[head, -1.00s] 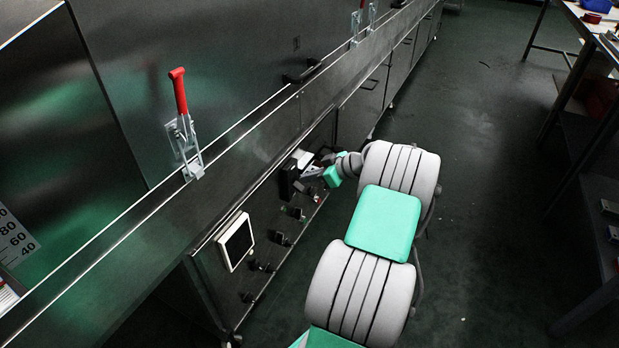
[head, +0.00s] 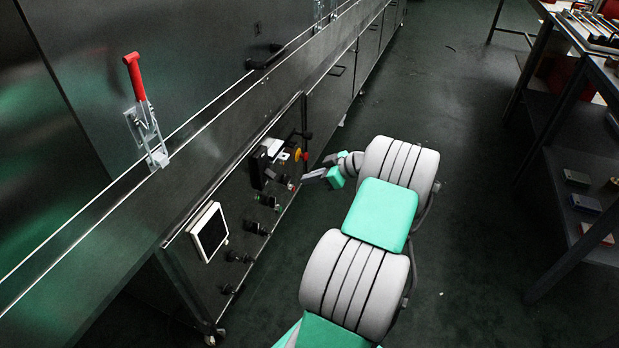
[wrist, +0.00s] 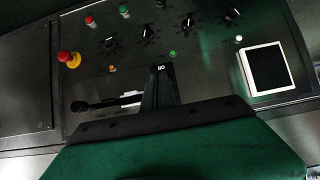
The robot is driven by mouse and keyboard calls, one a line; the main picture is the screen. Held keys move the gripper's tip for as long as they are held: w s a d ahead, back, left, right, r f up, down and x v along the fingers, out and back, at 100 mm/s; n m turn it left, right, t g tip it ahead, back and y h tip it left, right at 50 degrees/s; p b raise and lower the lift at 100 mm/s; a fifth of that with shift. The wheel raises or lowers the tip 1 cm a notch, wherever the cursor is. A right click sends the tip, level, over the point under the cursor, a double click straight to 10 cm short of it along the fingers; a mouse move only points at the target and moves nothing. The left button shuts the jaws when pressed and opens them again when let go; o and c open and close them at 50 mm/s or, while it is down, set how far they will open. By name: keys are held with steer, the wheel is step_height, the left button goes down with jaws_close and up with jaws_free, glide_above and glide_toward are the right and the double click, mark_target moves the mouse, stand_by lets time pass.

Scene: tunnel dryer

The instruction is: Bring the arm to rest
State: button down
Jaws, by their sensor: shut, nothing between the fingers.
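My gripper (head: 312,176) is at the end of my white and green arm. It hangs in front of the control panel (head: 238,215) on the dryer's side, with a small gap between its tip and the panel. It looks shut and empty. In the wrist view my gripper (wrist: 160,72) shows as a dark narrow shape pointing at the panel. The arm is bent and reaches out over the floor beside the dryer.
A red-handled clamp (head: 140,95) stands on the dryer's ledge. A shelved bench (head: 570,145) is at right. The floor between is clear.

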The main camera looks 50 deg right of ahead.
steer(key=w+a+r+m+g+h+p, duration=0.1)
steer(key=w+a+r+g+p, duration=0.15)
steer(key=a+r+p, duration=0.9)
steer(key=w+a+r+g+p, duration=0.25)
steer(key=a+r+p, duration=0.65)
steer(key=a+r, duration=0.6)
steer(key=s+a+r+m+g+h+p, duration=0.1)
steer(key=s+a+r+p, duration=0.5)
steer(key=s+r+p, duration=0.2)
steer(key=s+a+r+m+h+p, duration=0.2)
steer(key=s+a+r+p, duration=0.4)
steer(key=r, duration=0.5)
steer(key=shift+s+g+p, duration=0.4)
steer(key=shift+s+p, duration=0.5)
steer(key=shift+p, duration=0.25)
steer(key=shift+d+r, duration=0.1)
